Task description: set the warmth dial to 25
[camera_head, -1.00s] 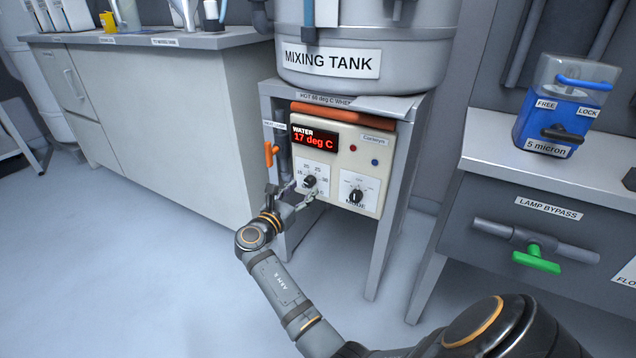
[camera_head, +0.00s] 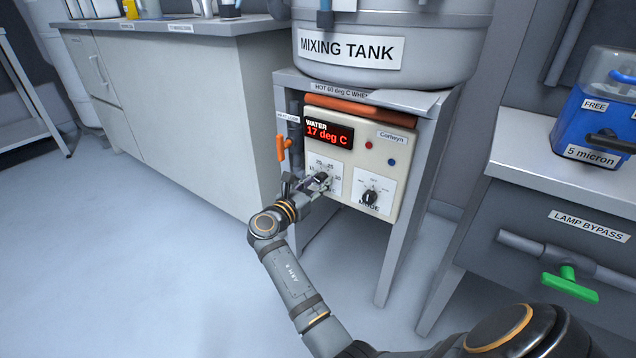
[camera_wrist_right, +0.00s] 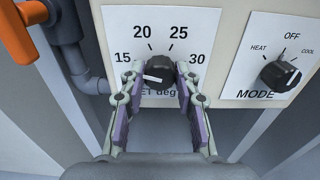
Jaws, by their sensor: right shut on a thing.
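The warmth dial (camera_wrist_right: 160,68) is a black knob with a white mark, on a white scale plate reading 15, 20, 25 and 30 in the right wrist view. The white mark shows at the knob's lower left; which number it indicates is hard to tell. My right gripper (camera_wrist_right: 162,84) has its two purple-padded fingers closed on the knob from both sides. In the head view the right gripper (camera_head: 315,184) is at the dial and partly hides its scale. The display (camera_head: 329,133) reads WATER 17 deg C. My left gripper is not in view.
The mode knob (camera_head: 370,196) is right of the dial, and an orange-handled valve (camera_head: 283,147) is left of it. The heater box stands in a grey frame (camera_head: 393,245) under the mixing tank (camera_head: 400,25). A counter with a blue filter (camera_head: 598,115) stands at right.

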